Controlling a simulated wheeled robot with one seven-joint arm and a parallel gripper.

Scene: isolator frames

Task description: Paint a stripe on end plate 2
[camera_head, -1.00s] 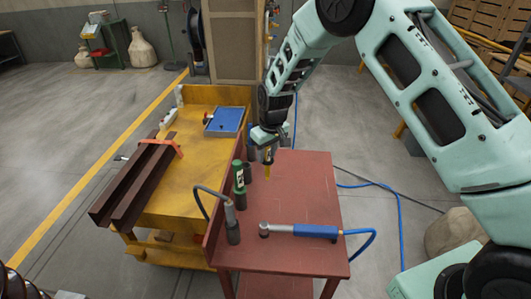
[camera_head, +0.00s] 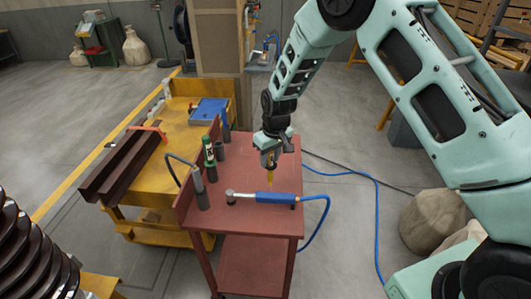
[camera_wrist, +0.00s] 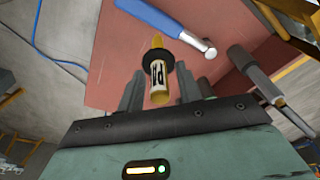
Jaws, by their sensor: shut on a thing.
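My gripper (camera_head: 269,157) is shut on a yellow paint marker (camera_wrist: 158,92) with a black collar and a white label. In the wrist view the marker stands between the two grey fingers, its yellow tip pointing away from my palm. In the head view the tip (camera_head: 271,182) points down over the red table (camera_head: 250,265), apart from its top as far as I can tell. I cannot make out which thing is end plate 2; no plate marked so shows.
A yellow bench (camera_head: 175,175) with brown beams (camera_head: 125,165) stands left. Dark ribbed rings (camera_head: 30,250) fill the lower left. Floor right of the table holds hoses and sacks.

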